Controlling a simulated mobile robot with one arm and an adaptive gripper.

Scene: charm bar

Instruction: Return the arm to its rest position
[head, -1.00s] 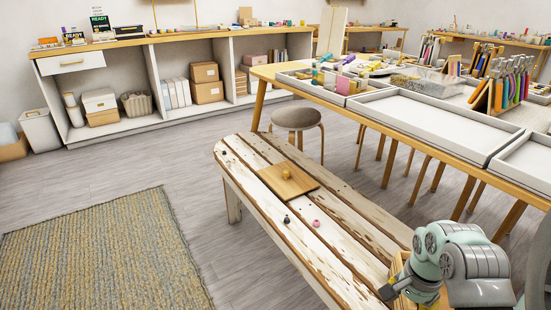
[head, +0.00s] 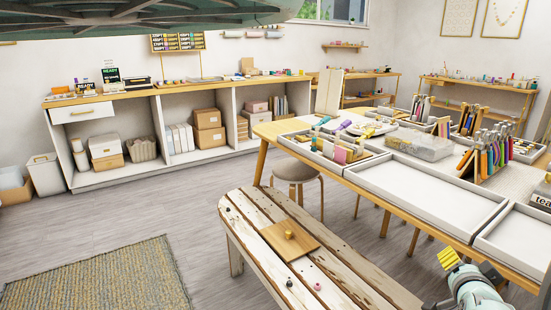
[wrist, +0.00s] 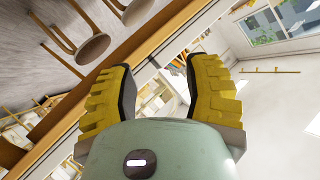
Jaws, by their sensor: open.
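My gripper (head: 450,258) shows at the lower right of the head view, with ridged yellow fingers pointing up and left. It is beside the right end of the bench, in front of the long table. In the wrist view my gripper (wrist: 156,75) has its two yellow fingers well apart, with nothing between them. The green housing shows below the fingers. The rest of the arm is mostly out of the picture.
A worn wooden bench (head: 247,240) holds a wooden board (head: 270,247) with a yellow knob, a pink bead (head: 317,287) and dark beads. The table (head: 352,188) bears white trays (head: 425,200) and upright pliers. A stool (head: 297,172) stands between.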

